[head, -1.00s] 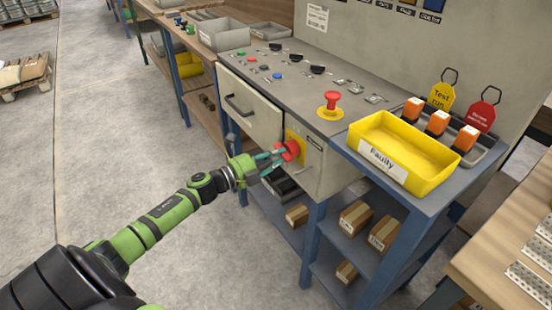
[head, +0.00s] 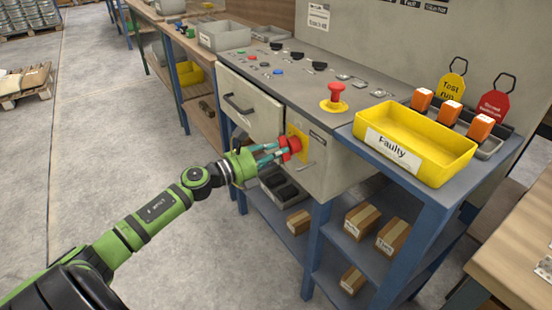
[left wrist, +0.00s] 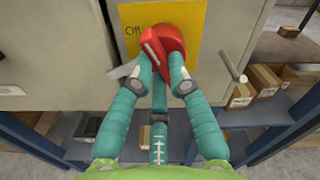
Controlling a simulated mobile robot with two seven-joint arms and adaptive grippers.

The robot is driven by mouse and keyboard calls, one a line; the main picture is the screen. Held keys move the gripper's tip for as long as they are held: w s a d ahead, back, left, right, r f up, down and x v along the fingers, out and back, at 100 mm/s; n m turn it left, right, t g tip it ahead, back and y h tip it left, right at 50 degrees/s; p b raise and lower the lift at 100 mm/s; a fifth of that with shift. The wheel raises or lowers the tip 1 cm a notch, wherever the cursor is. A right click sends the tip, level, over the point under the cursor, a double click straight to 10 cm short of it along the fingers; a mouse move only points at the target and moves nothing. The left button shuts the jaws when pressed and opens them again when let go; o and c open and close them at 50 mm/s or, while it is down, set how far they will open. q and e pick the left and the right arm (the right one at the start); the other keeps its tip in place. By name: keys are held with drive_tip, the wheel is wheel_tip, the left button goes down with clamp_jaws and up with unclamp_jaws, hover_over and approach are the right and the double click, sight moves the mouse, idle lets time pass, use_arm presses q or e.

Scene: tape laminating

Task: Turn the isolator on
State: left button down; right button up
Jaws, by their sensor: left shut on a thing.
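The isolator is a red rotary knob (head: 292,144) on a yellow plate (head: 303,143) on the front of the grey cabinet, below the console top. In the left wrist view the knob (left wrist: 163,45) sits tilted, with a pale mark on its face, and the plate (left wrist: 190,18) shows the word "Off" at the knob's upper left. My left gripper (head: 283,150) is shut on the knob; in the left wrist view its teal fingers (left wrist: 163,75) press around the knob's lower part. Part of the knob's underside is hidden by the fingers. My right gripper is not in view.
A red mushroom button (head: 335,92) stands on the console top. A yellow "Faulty" bin (head: 455,165) sits on the blue side bench at right. A drawer handle (head: 238,105) is left of the knob, and a small lever (left wrist: 232,66) is right of it.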

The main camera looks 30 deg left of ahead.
use_arm(q)
drive_tip(key=shift+r+m+b, duration=0.1)
drive_tip(key=shift+m+b, duration=1.55)
drive_tip(key=shift+m, duration=0.85)
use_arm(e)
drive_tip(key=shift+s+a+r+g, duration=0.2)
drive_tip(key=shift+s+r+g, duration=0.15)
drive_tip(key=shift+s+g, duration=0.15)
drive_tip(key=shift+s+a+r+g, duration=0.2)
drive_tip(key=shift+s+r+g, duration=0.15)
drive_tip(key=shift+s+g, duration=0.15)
use_arm(q)
drive_tip(key=c, duration=1.2)
unclamp_jaws()
drive_tip(key=v, duration=1.2)
drive_tip(key=shift+a, duration=0.1)
